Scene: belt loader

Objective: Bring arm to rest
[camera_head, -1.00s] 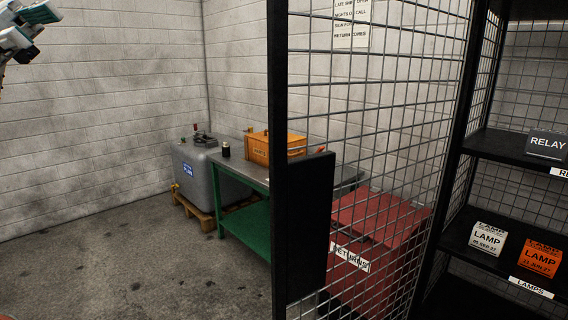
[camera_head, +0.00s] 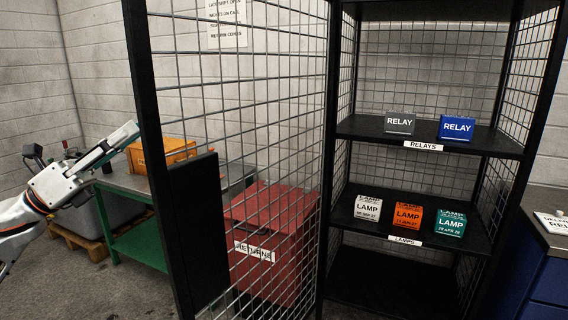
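My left arm comes in from the left edge, and its gripper (camera_head: 82,146) is raised at the left side of the view. One long pale finger points up and right, and a darker finger part stands to the left. The fingers look spread apart, with nothing seen between them. In the picture the gripper overlaps the green table and lies left of the mesh door's black frame. My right gripper is not in view.
An open mesh door (camera_head: 137,60) stands left of the black shelf (camera_head: 355,128) with relay and lamp boxes. Behind it are a red returns bin (camera_head: 285,205), a green table (camera_head: 140,245) and an orange box (camera_head: 178,150). A blue cabinet (camera_head: 540,265) stands right.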

